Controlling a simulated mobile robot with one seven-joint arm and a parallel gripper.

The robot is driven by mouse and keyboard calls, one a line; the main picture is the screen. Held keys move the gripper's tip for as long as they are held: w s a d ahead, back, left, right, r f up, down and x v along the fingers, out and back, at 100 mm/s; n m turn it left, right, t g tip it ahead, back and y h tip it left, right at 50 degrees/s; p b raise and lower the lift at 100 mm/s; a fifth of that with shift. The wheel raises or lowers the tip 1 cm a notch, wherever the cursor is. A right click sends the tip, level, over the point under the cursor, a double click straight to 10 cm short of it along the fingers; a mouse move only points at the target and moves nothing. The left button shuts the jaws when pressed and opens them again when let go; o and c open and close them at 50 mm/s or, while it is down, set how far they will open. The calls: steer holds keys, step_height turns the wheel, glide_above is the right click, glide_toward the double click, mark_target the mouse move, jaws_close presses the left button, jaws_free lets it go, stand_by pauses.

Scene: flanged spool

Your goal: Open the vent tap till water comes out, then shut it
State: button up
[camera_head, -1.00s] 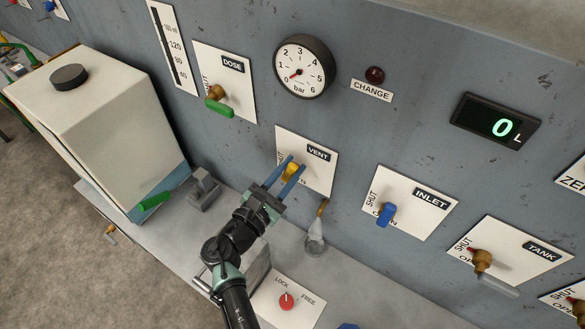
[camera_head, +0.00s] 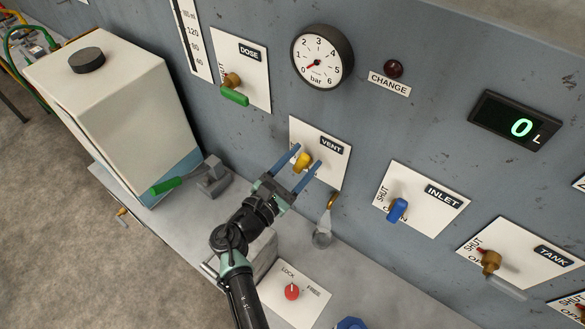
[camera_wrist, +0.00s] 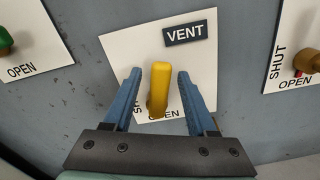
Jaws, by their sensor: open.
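The vent tap has a yellow handle (camera_head: 302,162) on a white plate marked VENT (camera_head: 331,146). In the wrist view the handle (camera_wrist: 158,88) stands nearly upright, its lower end over the word OPEN; SHUT at the left is partly hidden by a finger. My gripper (camera_head: 308,156) is open, its blue fingers on either side of the handle, with gaps showing in the wrist view (camera_wrist: 158,73). A small brass spout (camera_head: 332,201) sits below the plate, over a clear funnel-like cup (camera_head: 322,235). I can make out no water at the spout.
The blue inlet tap (camera_head: 397,209) and brass tank tap (camera_head: 490,261) are to the right. The green dose tap (camera_head: 235,97) is upper left. The gauge (camera_head: 322,57) reads near 0; the display (camera_head: 518,121) shows 0 L. A red lock knob (camera_head: 292,292) lies below.

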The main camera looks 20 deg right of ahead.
steer(key=b+v, duration=0.3)
steer(key=v, duration=0.9)
steer(key=shift+s+a, duration=0.3)
steer(key=w+a+r+m+t+y+b, duration=0.1)
steer(key=w+r+m+t+y, duration=0.3)
steer(key=r+m, duration=0.55)
steer(key=w+a+r+m+t+y+b, duration=0.15)
steer(key=w+r+m+y, duration=0.3)
steer(key=r, duration=1.05)
steer(key=s+r+m+t+y, duration=0.2)
steer(key=s+r, duration=0.3)
steer(key=r, duration=0.3)
steer(key=s+a+r+m+t+y, duration=0.1)
steer(key=s+r+m+t, duration=0.2)
steer(key=r, duration=0.6)
steer(key=s+r+m+t+y, duration=0.2)
steer(key=s+r+m+t, duration=0.1)
steer(key=s+r+t, duration=0.3)
step_height(320, 180, up, 3)
steer(key=shift+s+a+f+y+b, duration=0.15)
steer(key=shift+s+a+y+b, duration=0.25)
steer(key=shift+s, duration=0.4)
